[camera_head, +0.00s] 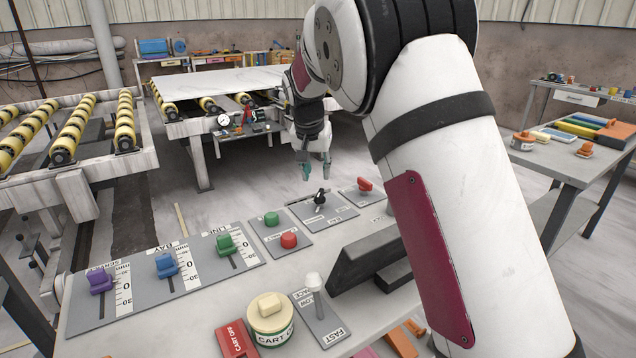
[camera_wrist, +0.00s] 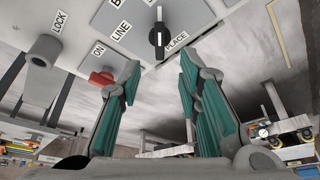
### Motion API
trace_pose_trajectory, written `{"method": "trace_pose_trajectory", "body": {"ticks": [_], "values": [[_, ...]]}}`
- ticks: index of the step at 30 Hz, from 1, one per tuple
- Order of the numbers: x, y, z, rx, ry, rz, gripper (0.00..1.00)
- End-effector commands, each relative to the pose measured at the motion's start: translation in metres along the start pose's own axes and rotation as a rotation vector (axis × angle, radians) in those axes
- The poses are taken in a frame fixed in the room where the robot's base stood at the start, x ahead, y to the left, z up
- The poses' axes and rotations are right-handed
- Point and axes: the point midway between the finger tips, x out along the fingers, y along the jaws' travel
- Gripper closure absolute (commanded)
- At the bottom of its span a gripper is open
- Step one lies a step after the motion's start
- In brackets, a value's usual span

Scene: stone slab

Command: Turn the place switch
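The place switch is a black rotary knob (camera_head: 319,197) on a grey plate (camera_head: 335,216) near the far edge of the control table. In the wrist view the knob (camera_wrist: 160,38) has a white pointer line running roughly up and down the picture. The labels LINE and PLACE lie on either side of it, and another label is partly cut off. My gripper (camera_head: 316,172) hangs above and a little beyond the knob. In the wrist view its teal fingers (camera_wrist: 160,68) are spread apart with nothing between them, and the knob shows ahead of the gap, apart from the fingertips.
A red knob (camera_head: 365,184) marked ON sits beside the switch plate; a grey LOCK knob (camera_wrist: 45,50) is farther along. Green (camera_head: 271,218) and red buttons (camera_head: 289,240), several sliders and a dark box (camera_head: 365,262) share the table. Roller conveyors (camera_head: 75,130) stand beyond.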

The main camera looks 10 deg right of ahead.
Motion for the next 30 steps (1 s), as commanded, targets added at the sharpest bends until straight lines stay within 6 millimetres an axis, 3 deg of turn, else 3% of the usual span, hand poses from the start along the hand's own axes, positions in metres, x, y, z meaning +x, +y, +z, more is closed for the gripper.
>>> {"method": "trace_pose_trajectory", "body": {"ticks": [7, 21, 25, 30], "values": [[-0.029, 0.0, 0.0, 0.0, 0.0, 0.0, 0.68], [-0.038, 0.004, 0.002, 0.0, -0.003, -0.003, 0.68], [-0.067, 0.024, 0.011, -0.009, -0.017, -0.024, 0.68], [-0.126, 0.066, 0.044, -0.048, -0.046, -0.072, 0.68]]}}
